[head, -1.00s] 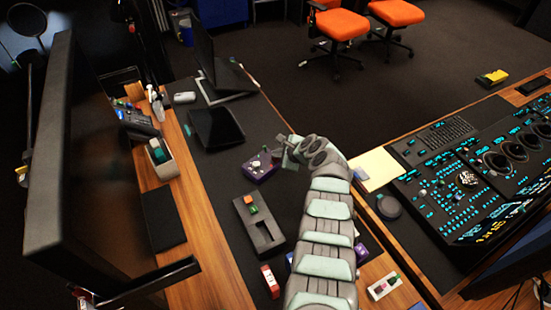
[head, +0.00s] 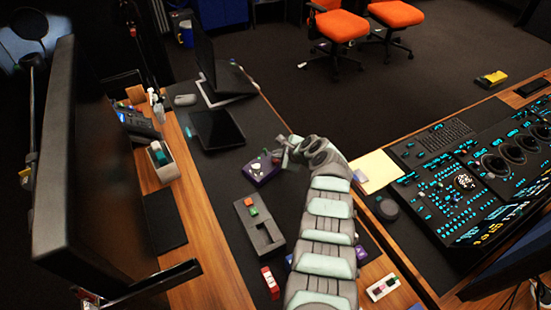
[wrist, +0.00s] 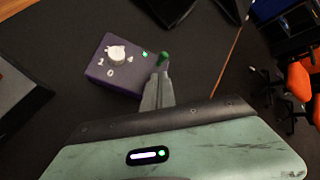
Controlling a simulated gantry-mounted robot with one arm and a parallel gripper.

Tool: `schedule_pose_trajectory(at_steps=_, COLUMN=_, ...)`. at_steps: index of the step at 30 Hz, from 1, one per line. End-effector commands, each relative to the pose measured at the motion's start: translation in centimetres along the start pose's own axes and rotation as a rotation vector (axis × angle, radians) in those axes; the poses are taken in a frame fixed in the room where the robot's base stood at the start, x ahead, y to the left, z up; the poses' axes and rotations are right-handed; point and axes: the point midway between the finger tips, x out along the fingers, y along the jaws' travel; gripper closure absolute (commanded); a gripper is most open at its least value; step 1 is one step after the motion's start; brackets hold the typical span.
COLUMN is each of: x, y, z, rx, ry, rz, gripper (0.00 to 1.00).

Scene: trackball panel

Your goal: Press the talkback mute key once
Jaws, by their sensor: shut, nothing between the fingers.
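A purple box (head: 259,171) lies on the dark desk mat. In the wrist view the purple box (wrist: 112,68) carries a white knob (wrist: 117,55), the marks 1 and 0, and a small lit green spot (wrist: 145,54). My gripper (head: 281,160) is shut and empty, beside the box's right side. In the wrist view my gripper (wrist: 161,72) has its tips at the box's right edge, with a small green piece (wrist: 163,58) right at them. I cannot tell whether they touch it. No readable label marks the talkback mute key.
A grey box (head: 262,232) with green and orange buttons stands nearer on the mat. A dark tablet (head: 217,131) lies behind. The large lit console (head: 480,180) is at right.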

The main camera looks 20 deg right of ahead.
Motion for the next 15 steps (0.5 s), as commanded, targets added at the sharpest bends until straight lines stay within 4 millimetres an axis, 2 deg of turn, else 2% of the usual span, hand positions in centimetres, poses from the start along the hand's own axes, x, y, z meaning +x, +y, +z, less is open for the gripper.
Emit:
schedule_pose_trajectory(at_steps=10, x=-0.12, y=-0.08, z=0.10, rx=0.001, ry=0.000, rz=0.000, gripper=1.00)
schedule_pose_trajectory(at_steps=15, x=-0.96, y=-0.70, z=0.72, rx=0.001, ry=0.000, rz=0.000, gripper=1.00)
